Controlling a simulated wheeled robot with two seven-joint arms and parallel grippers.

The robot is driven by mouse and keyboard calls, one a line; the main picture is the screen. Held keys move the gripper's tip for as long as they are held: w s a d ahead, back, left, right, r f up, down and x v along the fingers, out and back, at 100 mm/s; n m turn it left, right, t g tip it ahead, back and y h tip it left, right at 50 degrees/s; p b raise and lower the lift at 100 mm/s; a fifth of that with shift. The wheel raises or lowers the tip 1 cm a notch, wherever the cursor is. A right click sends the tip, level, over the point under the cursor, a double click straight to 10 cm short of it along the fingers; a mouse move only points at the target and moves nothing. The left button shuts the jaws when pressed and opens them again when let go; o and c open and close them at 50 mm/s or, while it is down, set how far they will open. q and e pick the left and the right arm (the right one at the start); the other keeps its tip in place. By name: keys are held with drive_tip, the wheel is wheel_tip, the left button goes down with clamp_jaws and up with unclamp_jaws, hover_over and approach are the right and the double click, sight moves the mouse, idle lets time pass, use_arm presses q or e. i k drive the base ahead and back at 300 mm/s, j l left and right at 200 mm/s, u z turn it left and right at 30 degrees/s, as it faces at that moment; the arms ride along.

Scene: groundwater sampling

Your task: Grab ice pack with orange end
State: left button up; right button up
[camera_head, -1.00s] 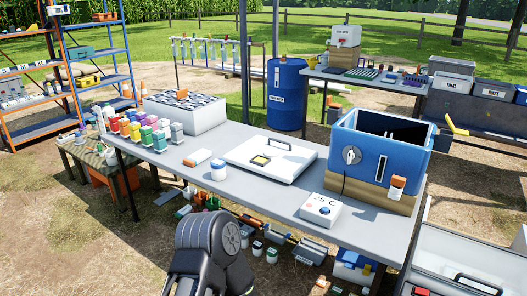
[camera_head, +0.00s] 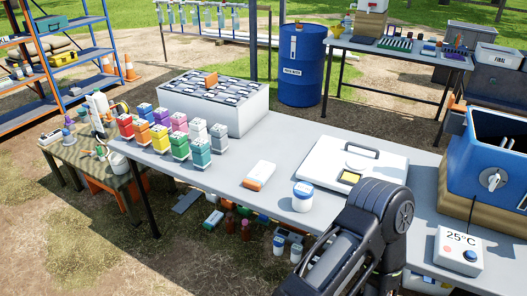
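The ice pack with the orange end (camera_head: 260,175) is a white block lying flat on the grey table (camera_head: 235,187), near the middle of the picture. Its orange end points toward the front left. A white jar with a blue lid (camera_head: 303,197) stands to its right, apart from it. A black arm link of mine reaches in from the bottom, right of the jar. Neither gripper shows in the view, and nothing is seen touching the ice pack.
A white cooler (camera_head: 236,118) full of packs, one orange-ended item on top, is behind. A white lid (camera_head: 350,167), a temperature box (camera_head: 459,251) and a blue bath (camera_head: 490,150) are right.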

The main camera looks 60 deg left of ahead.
sight(259, 176)
drive_tip(key=k+j, duration=0.1)
drive_tip(key=j, duration=0.3)
drive_tip(key=k+j, duration=0.1)
drive_tip(key=j, duration=0.25)
drive_tip(key=k+j, duration=0.1)
drive_tip(key=j, duration=0.3)
drive_tip(key=k+j, duration=0.1)
drive_tip(key=j, duration=0.25)
drive_tip(key=k+j, duration=0.1)
drive_tip(key=j, duration=0.3)
drive_tip(key=k+j, duration=0.1)
drive_tip(key=j, duration=0.3)
drive_tip(key=z, duration=0.05)
